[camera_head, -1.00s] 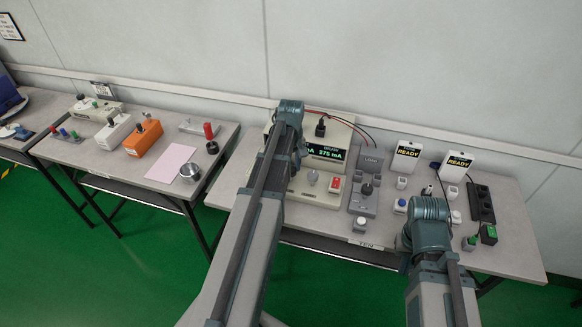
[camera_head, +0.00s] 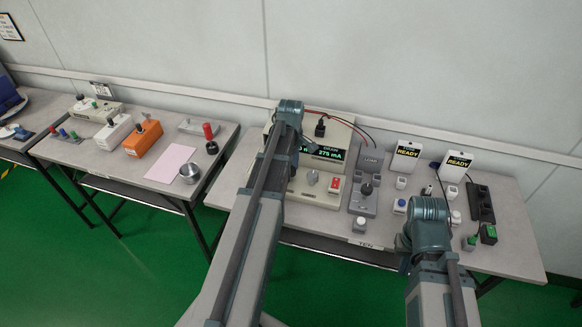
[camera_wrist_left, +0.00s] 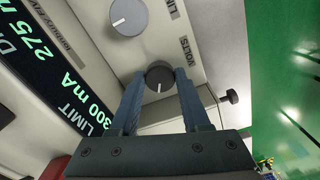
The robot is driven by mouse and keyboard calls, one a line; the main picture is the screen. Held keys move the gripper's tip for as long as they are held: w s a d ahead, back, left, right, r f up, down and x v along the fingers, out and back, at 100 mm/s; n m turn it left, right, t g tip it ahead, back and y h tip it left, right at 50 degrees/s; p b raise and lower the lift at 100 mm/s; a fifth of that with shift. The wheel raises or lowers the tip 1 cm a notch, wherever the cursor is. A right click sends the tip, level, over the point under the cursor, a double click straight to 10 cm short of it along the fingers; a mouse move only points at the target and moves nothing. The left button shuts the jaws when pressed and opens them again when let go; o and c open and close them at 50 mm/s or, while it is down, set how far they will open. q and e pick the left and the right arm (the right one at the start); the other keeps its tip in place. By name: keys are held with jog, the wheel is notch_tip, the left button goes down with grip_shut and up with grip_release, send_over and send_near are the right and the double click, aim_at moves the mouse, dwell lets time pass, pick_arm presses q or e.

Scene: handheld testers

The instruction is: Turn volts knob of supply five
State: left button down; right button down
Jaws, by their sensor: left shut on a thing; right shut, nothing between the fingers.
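My left gripper (camera_wrist_left: 163,82) is shut on this knob, one finger on each side. A white line marks the knob. A light grey knob (camera_wrist_left: 128,17) sits next to it by the LIMIT label; it also shows in the head view (camera_head: 312,177). My left arm hides the volts knob in the head view. My right gripper (camera_head: 404,264) is shut, mostly hidden by its wrist, at the table's front.
A red switch (camera_head: 334,184) is on the supply's right. A grey unit with a dark knob (camera_head: 366,188), two white READY boxes (camera_head: 408,155) and a black power strip (camera_head: 482,203) stand further right. The left table (camera_head: 225,140) holds other testers.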

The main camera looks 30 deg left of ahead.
aim_at(291, 170)
pick_arm(q)
jog(key=shift+c, duration=1.9)
grip_release()
jog(key=shift+r, duration=0.1)
notch_tip(291, 170, up, 14)
jog(key=p, duration=1.4)
jog(key=shift+f, duration=0.2)
jog(key=shift+d, duration=0.1)
